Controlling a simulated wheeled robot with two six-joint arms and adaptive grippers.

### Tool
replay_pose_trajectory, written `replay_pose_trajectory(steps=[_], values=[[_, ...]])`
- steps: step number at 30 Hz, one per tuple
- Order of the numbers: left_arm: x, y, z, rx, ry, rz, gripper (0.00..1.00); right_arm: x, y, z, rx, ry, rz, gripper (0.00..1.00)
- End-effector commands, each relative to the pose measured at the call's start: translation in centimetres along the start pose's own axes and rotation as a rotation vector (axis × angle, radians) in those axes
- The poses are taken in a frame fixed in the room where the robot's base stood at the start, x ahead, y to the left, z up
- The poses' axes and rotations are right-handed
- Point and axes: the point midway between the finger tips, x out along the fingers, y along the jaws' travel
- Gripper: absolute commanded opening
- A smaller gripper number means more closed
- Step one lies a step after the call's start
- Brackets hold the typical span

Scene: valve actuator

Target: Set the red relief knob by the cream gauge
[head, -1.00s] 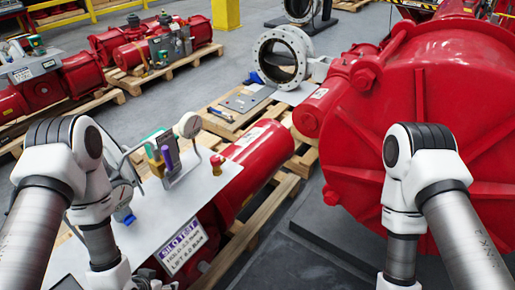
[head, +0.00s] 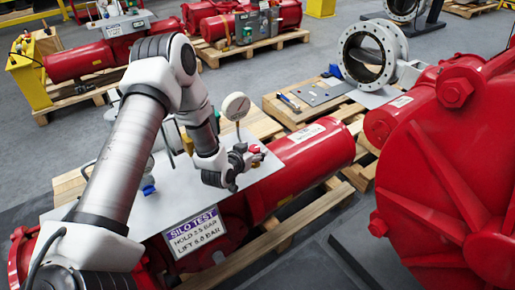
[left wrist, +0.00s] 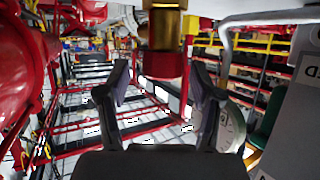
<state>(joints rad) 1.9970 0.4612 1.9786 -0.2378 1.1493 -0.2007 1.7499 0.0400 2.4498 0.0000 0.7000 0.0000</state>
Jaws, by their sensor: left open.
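The red relief knob (head: 254,149) stands on the grey panel (head: 165,205) over a red actuator. In the left wrist view the red knob (left wrist: 166,65) sits below a brass stem (left wrist: 163,28), between the two fingers and apart from both. My left gripper (head: 244,160) is open at the knob; its fingers also show in the left wrist view (left wrist: 161,85). The cream gauge (head: 235,106) stands just behind the gripper in the head view. In the left wrist view the gauge (left wrist: 232,125) is partly hidden by the right finger, its reading unclear. My right gripper is out of view.
The red cylinder (head: 303,155) extends right of the panel. A large red housing (head: 455,170) fills the right side. Other fittings are partly behind my arm.

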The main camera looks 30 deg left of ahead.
Motion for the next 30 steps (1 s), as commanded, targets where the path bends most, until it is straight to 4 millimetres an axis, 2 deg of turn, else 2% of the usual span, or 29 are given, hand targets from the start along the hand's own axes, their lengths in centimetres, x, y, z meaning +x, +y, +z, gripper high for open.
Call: replay_pose_trajectory(steps=[4, 11, 14, 16, 17, 23, 30], values=[[1.6, 0.0, 0.0, 0.0, -0.001, 0.0, 0.66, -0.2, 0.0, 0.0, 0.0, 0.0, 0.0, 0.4], [1.8, 0.0, 0.1, -0.001, -0.001, 0.0, 0.66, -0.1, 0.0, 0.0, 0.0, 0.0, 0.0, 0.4], [1.8, 0.0, 0.1, -0.001, -0.001, 0.0, 0.34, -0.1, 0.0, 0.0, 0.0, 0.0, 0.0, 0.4], [1.8, 0.0, 0.1, -0.001, -0.001, 0.0, 0.09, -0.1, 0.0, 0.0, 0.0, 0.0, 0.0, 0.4], [1.8, 0.0, 0.1, -0.001, -0.001, 0.0, 0.05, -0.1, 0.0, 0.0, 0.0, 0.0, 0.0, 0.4], [1.8, 0.1, 0.1, -0.006, -0.002, -0.012, 0.05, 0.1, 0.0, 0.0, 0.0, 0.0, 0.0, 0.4], [1.9, 0.2, 0.2, -0.068, -0.001, -0.166, 0.05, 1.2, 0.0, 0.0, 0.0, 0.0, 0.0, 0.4]])
